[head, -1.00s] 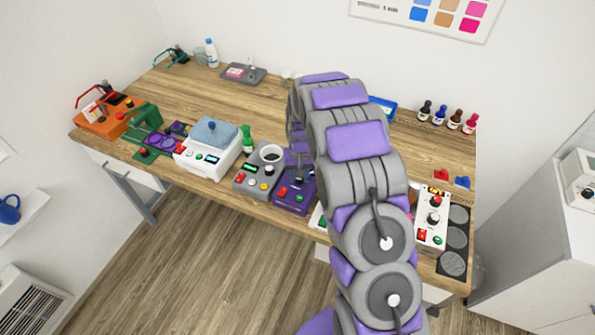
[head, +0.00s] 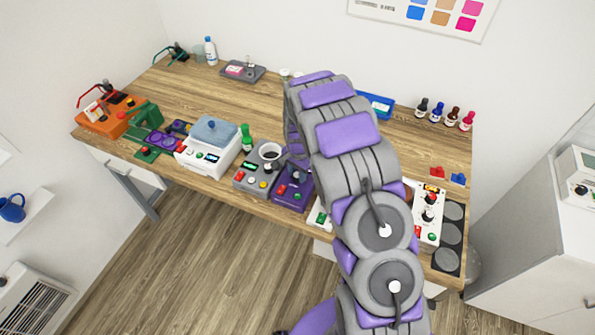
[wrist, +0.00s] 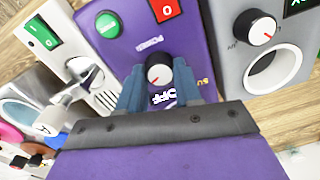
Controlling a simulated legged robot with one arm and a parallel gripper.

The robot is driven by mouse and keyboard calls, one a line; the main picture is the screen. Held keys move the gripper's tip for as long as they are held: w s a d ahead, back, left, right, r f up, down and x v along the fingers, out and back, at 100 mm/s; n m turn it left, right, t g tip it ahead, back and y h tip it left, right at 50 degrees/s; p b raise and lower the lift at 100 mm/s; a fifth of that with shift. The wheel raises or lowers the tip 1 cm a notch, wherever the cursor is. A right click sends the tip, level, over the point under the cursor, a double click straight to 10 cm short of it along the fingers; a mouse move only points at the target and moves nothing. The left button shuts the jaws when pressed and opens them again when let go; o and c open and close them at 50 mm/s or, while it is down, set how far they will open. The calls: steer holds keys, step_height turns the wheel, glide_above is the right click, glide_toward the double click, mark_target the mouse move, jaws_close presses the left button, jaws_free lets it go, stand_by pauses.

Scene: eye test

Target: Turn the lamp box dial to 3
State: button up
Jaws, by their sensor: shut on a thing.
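A purple box (head: 291,196) stands at the front edge of the desk. It also fills the middle of the wrist view (wrist: 200,45), with a green button, a red "0" switch, and "POWER" and "OFF" lettering upside down. Its dial (wrist: 158,70) has a white cap with a red mark pointing down and slightly left, toward the "OFF" side. My gripper (wrist: 157,82) is shut on this dial, one blue-grey finger on each side. In the head view the dial is hidden by my gripper and arm. I read no "lamp" label on the box.
A grey box with a dial (wrist: 256,28) and a round ring stands close on the right in the wrist view. A white box (wrist: 90,60) stands close on the left. Another white box with dials (head: 429,213) is at the desk's right. Bare desk lies behind.

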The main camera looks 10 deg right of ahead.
steer(key=shift+m, duration=0.4)
steer(key=o, duration=1)
steer(key=shift+a, duration=0.1)
steer(key=shift+o, duration=0.2)
step_height(320, 180, up, 17)
steer(key=shift+s+r+p, duration=0.15)
steer(key=shift+p, duration=0.2)
steer(key=shift+s, duration=0.1)
